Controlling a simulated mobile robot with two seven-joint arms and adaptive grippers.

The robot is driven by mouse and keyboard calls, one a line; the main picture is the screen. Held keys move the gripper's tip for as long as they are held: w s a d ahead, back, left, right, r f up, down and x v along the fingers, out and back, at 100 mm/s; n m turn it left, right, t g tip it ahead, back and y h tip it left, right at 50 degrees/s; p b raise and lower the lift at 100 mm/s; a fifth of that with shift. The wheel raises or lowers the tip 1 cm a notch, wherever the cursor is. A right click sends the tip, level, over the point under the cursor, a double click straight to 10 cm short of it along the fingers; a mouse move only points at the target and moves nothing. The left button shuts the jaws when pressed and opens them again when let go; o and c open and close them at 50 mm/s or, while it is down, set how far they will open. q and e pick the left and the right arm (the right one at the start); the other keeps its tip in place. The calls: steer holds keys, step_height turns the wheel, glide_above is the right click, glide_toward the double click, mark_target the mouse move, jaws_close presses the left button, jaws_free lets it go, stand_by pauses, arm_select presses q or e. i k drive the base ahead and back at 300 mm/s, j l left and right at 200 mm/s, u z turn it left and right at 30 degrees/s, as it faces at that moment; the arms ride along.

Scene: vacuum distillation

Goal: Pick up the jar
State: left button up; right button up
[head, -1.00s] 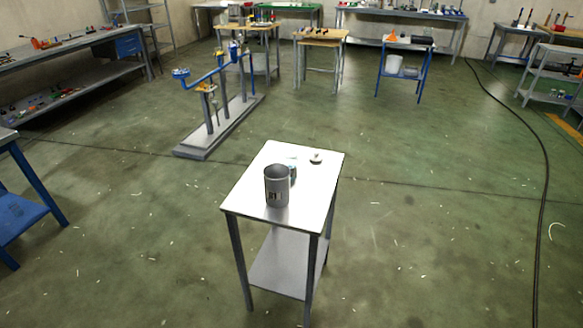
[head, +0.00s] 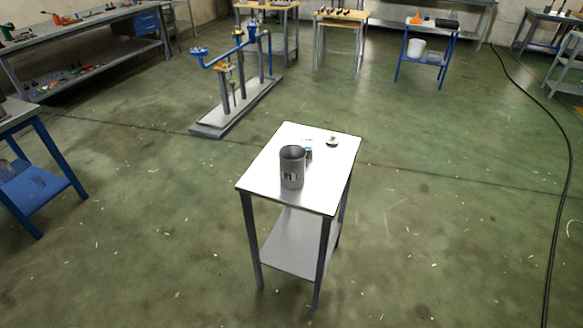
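In the head view a grey metal cylindrical container (head: 292,169), open at the top and with a small label on its side, stands upright on a small white-topped table (head: 264,176). A smaller clear-and-blue object (head: 309,150), which may be the jar, stands just behind it and is partly hidden by it. A small round pale item (head: 332,141), perhaps a lid, lies near the table's back right corner. Neither of my grippers is in view.
A blue pipe rig on a grey base (head: 236,105) stands behind the table. A blue side table (head: 35,180) is at the left, and a black cable (head: 566,160) runs along the floor at the right. The floor around the small table is clear.

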mark_target(307, 146)
steer(key=z, duration=0.25)
steer(key=i+j+z, duration=0.1)
steer(key=j+z, duration=0.15)
steer(key=i+j+z, duration=0.1)
steer(key=j+z, duration=0.2)
steer(key=i+j+z, duration=0.1)
steer(key=j+z, duration=0.4)
steer(key=j, duration=0.9)
steer(key=i, duration=0.1)
